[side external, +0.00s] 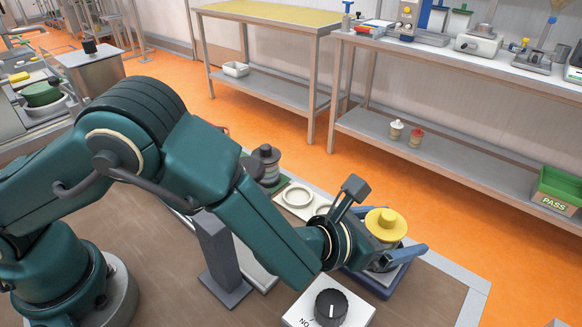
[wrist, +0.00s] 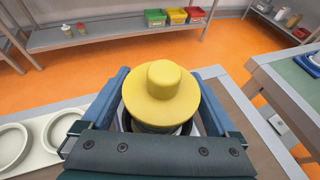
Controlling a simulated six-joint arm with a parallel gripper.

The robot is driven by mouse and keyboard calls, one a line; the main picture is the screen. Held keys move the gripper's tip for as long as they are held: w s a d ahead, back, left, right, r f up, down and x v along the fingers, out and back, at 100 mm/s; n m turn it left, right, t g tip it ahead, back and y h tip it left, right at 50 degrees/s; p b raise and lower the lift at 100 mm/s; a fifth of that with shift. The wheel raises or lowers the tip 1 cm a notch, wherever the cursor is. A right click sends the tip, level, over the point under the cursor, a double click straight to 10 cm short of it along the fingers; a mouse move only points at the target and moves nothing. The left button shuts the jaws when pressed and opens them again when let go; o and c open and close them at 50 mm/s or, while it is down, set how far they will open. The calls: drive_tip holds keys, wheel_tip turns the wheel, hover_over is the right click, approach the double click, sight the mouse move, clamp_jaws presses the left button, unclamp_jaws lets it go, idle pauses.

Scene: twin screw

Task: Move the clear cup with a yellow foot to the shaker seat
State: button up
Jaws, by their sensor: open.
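The cup's yellow foot (side external: 386,224) faces up, a wide disc with a round knob, so the cup looks upside down. It also shows in the wrist view (wrist: 161,94). Little of the clear body shows below the disc. The cup stands over a dark blue base with a pale top (side external: 377,283), which looks like the shaker; its seat is hidden under the cup and my gripper. My gripper (side external: 397,236) is open, with its blue fingers on either side of the cup in the wrist view (wrist: 162,82). I cannot tell whether the fingers touch it.
A pale plate with round ring seats (side external: 297,195) lies left of the cup. Dark grey capped vessels (side external: 266,160) stand beyond it. A white box with a black knob (side external: 330,306) sits close in front. The bench edge (side external: 470,290) is near on the right.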

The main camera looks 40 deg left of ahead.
drive_tip(key=shift+v, duration=3.75)
drive_tip(key=shift+w, duration=0.1)
drive_tip(key=x, duration=0.7)
drive_tip(key=shift+w+d+f, duration=0.1)
drive_tip(key=shift+w+f, duration=0.05)
drive_tip(key=shift+f, duration=0.25)
drive_tip(key=shift+r, duration=1.5)
drive_tip(key=shift+f, duration=0.1)
